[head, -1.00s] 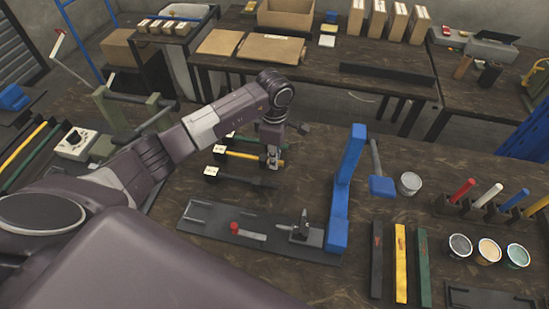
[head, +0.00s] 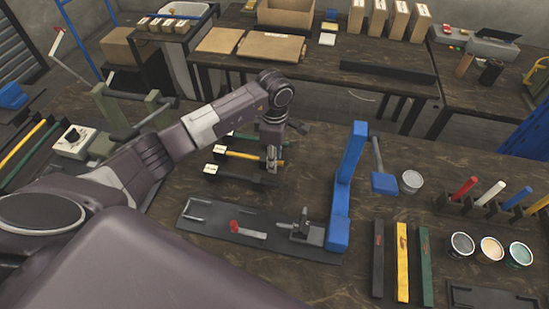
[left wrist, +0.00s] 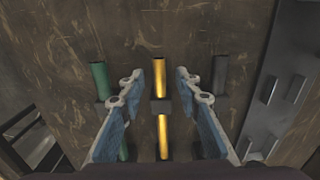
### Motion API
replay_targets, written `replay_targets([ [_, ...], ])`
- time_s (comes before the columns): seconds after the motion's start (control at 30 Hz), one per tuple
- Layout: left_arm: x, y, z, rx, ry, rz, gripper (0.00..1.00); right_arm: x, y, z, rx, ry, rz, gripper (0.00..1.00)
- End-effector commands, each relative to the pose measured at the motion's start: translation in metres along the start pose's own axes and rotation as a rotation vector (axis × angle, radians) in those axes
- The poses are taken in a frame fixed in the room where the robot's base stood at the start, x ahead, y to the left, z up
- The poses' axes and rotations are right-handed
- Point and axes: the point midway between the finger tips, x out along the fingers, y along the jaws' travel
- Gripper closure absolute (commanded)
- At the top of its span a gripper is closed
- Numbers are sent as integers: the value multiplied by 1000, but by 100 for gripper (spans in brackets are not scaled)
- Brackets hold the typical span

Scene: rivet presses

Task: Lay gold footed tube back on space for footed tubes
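The gold footed tube (head: 240,154) lies on the table among the other footed tubes, at the middle left of the head view. In the left wrist view the gold tube (left wrist: 161,76) runs lengthwise, with a dark block (left wrist: 161,106) across its middle. A green tube (left wrist: 99,78) lies to its left and a dark tube (left wrist: 220,75) to its right. My left gripper (head: 271,162) is over the right part of the gold tube. In the left wrist view its fingers (left wrist: 160,80) are apart, one on each side of the tube, with visible gaps. My right gripper is out of view.
A dark plate (head: 200,230) with a red-knobbed clamp lies in front of the tubes. Further right are a blue mallet (head: 384,183), cans (head: 462,245) and coloured bars (head: 402,262). A green-grey machine (head: 80,140) stands left.

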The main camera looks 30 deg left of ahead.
Motion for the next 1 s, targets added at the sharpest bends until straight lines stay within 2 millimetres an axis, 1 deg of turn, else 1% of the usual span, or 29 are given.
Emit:
replay_targets([
  [0.17,-15,1,0,1,1,3,69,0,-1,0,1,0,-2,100],
  [0.4,-54,2,-1,-1,1,5,69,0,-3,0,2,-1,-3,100],
  [0.5,-67,2,-1,-1,1,5,69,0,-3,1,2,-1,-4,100],
  [0.6,-76,2,-2,-2,1,6,69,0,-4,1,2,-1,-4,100],
  [0.7,-80,2,-2,-3,1,4,69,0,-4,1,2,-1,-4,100],
  [0.87,-82,1,-2,-3,2,3,69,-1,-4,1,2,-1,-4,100],
  [1.0,-86,2,-2,-3,2,4,69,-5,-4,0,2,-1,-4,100],
])
